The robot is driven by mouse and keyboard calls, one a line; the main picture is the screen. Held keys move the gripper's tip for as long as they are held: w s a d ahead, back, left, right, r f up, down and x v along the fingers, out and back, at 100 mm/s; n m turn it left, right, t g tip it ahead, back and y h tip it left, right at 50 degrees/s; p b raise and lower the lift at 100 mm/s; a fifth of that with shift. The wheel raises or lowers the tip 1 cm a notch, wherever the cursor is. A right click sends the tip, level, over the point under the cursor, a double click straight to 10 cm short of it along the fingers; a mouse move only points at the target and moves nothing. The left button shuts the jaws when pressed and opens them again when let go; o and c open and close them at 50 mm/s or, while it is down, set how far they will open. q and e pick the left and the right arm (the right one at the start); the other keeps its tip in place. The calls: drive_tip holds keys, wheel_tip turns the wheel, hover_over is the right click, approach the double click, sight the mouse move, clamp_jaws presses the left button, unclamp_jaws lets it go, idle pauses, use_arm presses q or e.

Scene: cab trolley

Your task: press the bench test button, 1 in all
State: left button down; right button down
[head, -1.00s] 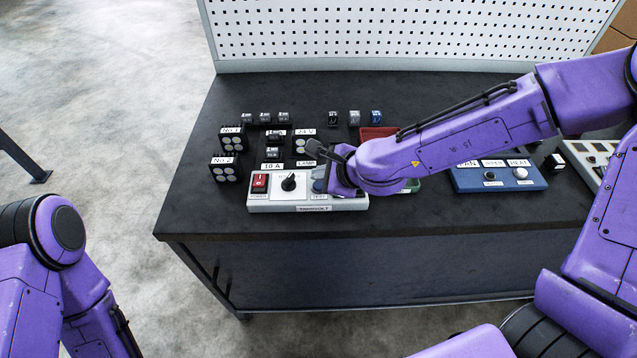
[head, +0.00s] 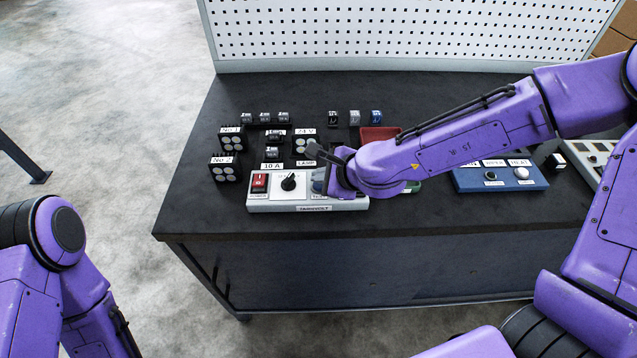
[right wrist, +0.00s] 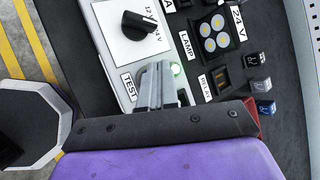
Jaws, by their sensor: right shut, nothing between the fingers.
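The bench tester (head: 262,206) is a pale box near the bench's front edge. It has a red rocker switch (head: 260,183) and a black knob (head: 289,182), which the right wrist view also shows (right wrist: 138,24). My right gripper (head: 329,183) is shut and empty over the right end of the box. In the right wrist view its fingertips (right wrist: 158,72) are at the panel beside the TEST label (right wrist: 129,87). The test button is hidden behind the fingers, so I cannot tell whether they touch it. My left gripper is out of view.
Round-lensed lamp units (head: 231,138) and small dark blocks (head: 265,117) stand behind the tester. A red tray (head: 378,132) lies behind my right forearm. A blue switch panel (head: 518,182) sits to the right. The bench's front left is clear.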

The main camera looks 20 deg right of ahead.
sight(320, 187)
drive_tip(key=shift+f+b, duration=0.4)
drive_tip(key=shift+f, duration=0.1)
idle(0.3)
idle(0.4)
drive_tip(key=shift+r+p, duration=0.95)
drive_tip(key=shift+p, duration=0.1)
wheel_tip(320, 187, up, 5)
drive_tip(key=p, duration=0.5)
drive_tip(key=shift+r, duration=0.1)
